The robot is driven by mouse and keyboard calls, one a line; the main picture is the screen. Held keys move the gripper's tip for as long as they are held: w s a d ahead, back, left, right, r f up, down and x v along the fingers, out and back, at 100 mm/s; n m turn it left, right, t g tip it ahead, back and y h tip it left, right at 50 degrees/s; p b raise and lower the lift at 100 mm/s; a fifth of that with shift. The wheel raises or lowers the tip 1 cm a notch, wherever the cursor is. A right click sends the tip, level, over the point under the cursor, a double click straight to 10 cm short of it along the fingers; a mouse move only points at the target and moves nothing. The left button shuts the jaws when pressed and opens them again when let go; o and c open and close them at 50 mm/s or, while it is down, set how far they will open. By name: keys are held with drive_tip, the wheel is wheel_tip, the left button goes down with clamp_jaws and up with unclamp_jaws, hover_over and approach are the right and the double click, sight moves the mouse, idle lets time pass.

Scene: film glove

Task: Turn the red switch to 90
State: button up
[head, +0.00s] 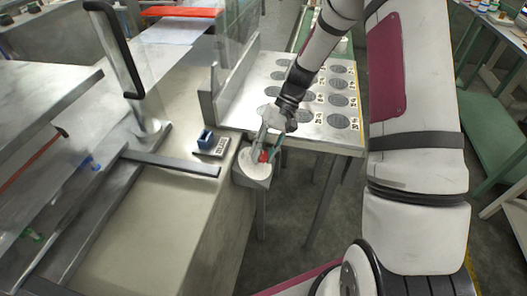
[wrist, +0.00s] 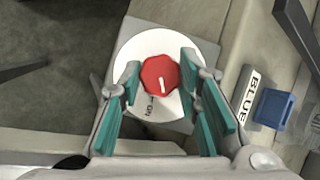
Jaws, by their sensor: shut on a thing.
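The red switch (wrist: 155,70) is an eight-sided knob with a short white line, which lies nearly upright in the wrist view, slightly tilted. It sits on a round white dial (wrist: 150,42) with dark lettering partly visible below the knob. In the head view the red switch (head: 263,156) shows as a small red patch on the grey box's sloping face. My gripper (wrist: 160,77) has its teal-padded fingers on both sides of the knob and is shut on it. My gripper (head: 268,143) reaches down from the upper right in the head view, hiding part of the dial.
A blue switch (head: 206,138) on a plate labelled BLUE stands on the pale counter (head: 160,220) left of the dial. A metal table (head: 320,135) with several dark round discs lies behind. A black-handled lever (head: 122,60) stands at the left.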

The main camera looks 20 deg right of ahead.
drive_tip(key=m+y, duration=0.1)
drive_tip(key=m, duration=0.2)
drive_tip(key=m+t+y, duration=0.1)
drive_tip(key=m, duration=0.2)
drive_tip(key=shift+d+f+y, duration=0.1)
drive_tip(key=shift+y, duration=0.2)
idle(0.3)
drive_tip(key=o, duration=1.1)
drive_tip(key=shift+o, duration=0.2)
drive_tip(key=shift+p, duration=0.3)
drive_tip(key=v, duration=1.2)
drive_tip(key=shift+s, duration=0.2)
drive_tip(key=shift+d+f, duration=0.1)
drive_tip(key=shift+d, duration=0.05)
